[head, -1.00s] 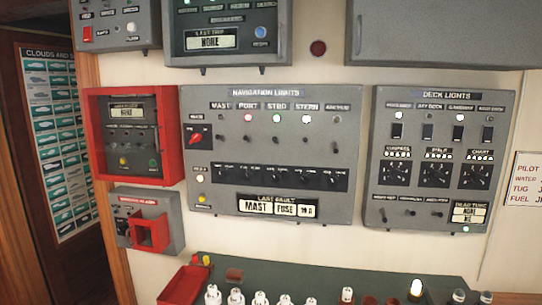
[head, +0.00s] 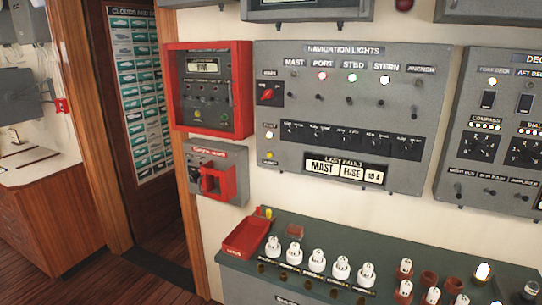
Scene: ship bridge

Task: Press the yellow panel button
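The grey navigation lights panel (head: 345,182) is on the wall at centre right in the head view. A small yellow button (head: 268,156) is at its lower left corner, below a pale round button (head: 268,134). A second small yellowish button or lamp (head: 197,114) is low in the red-framed panel (head: 170,90) to the left, near a green one (head: 225,118). I cannot tell whether any of these is pressed. Neither of my grippers is in view.
A grey box with a red guard (head: 218,181) is below the red-framed panel. A bench (head: 228,272) with a red tray (head: 245,237) and several white plug-like parts juts out below. A doorway with a poster (head: 140,95) and a wooden cabinet (head: 45,215) are at the left.

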